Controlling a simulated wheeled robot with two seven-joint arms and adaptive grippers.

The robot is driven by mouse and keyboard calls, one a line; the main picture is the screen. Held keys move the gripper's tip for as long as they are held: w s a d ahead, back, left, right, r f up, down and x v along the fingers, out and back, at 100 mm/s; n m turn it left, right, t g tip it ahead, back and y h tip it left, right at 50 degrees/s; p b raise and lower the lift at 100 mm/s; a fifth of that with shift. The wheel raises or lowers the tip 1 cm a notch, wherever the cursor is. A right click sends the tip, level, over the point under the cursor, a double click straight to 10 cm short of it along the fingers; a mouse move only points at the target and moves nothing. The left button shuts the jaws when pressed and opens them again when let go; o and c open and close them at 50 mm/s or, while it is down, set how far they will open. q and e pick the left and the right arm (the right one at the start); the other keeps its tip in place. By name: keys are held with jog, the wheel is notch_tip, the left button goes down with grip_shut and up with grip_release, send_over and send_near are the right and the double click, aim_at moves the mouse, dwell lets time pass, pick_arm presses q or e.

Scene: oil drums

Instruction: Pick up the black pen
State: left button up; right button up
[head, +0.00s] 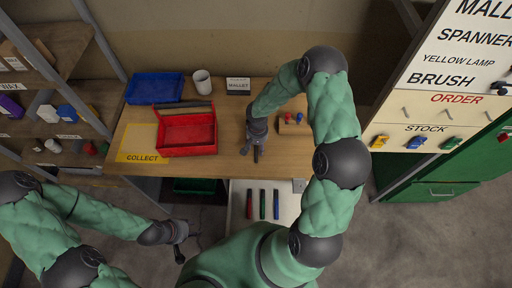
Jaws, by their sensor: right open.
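My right gripper (251,152) hangs open over the front part of the wooden table (285,160). I cannot clearly make out a black pen; the small dark shape at this gripper may be only a finger. In front of the table, a white surface (238,190) holds a red pen-like item (249,204), a dark green one (262,204) and a blue one (276,204), apart and side by side. My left gripper (181,254) is low at the left, over the floor, away from the table; its jaws are too small to read.
A red toolbox (188,134), blue tray (154,87), white mug (201,81) and "MALLET" sign (238,86) stand on the table. A wooden block (294,124) with red and blue pieces is right of my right gripper. Shelves (50,50) stand left, a green cabinet (450,170) right.

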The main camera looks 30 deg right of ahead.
jog(key=shift+f, duration=0.15)
jog(key=c, duration=1)
jog(key=shift+o, duration=0.2)
